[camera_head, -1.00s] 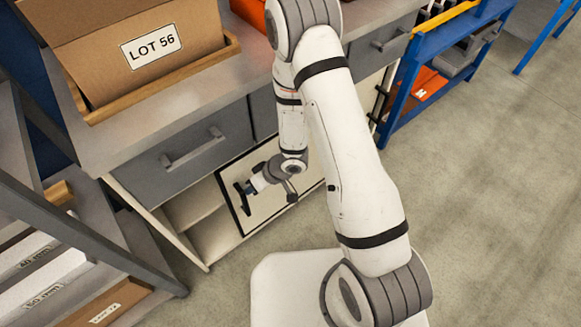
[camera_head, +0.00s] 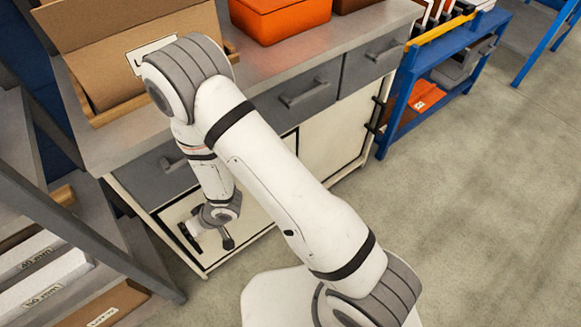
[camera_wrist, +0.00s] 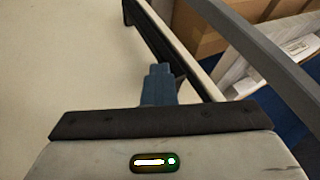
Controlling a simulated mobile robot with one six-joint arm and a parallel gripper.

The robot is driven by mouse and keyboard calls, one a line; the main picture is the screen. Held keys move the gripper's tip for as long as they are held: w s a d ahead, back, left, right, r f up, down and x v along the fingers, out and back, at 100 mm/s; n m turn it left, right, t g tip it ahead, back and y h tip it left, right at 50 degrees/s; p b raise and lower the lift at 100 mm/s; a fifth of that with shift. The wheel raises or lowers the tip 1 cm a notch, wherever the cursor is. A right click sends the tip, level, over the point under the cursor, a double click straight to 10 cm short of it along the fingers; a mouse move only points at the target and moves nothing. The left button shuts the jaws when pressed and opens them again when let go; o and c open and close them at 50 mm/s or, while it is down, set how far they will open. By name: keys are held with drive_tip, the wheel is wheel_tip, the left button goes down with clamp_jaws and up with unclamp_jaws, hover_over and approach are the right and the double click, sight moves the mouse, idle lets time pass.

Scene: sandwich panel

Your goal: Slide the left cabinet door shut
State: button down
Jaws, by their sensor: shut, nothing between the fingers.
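The left cabinet door (camera_head: 253,222) is a cream sliding panel with a dark edge, low on the front of the grey workbench. In the head view its left edge lies near the cabinet's left post, and my arm hides part of it. In the wrist view the cream panel (camera_wrist: 70,60) fills the left side, with a dark strip and the pale post beside it. My gripper (camera_head: 187,232) is shut and empty near the door's left edge. Its blue fingers (camera_wrist: 160,85) point at the dark strip; I cannot tell if they touch.
The right door (camera_head: 335,135) is a cream panel further right, below grey drawers (camera_head: 310,95). A grey rack (camera_head: 25,215) with boxes stands close on the left. A blue shelf (camera_head: 400,115) stands at right. The floor (camera_head: 480,220) on the right is clear.

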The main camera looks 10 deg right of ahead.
drive_tip(key=shift+a+r, duration=0.1)
drive_tip(key=shift+a, duration=0.35)
drive_tip(key=d+r+p, duration=0.3)
drive_tip(key=d+r, duration=0.4)
drive_tip(key=d, duration=0.3)
drive_tip(key=shift+w+d+r, duration=0.2)
drive_tip(key=shift+w+r, duration=0.2)
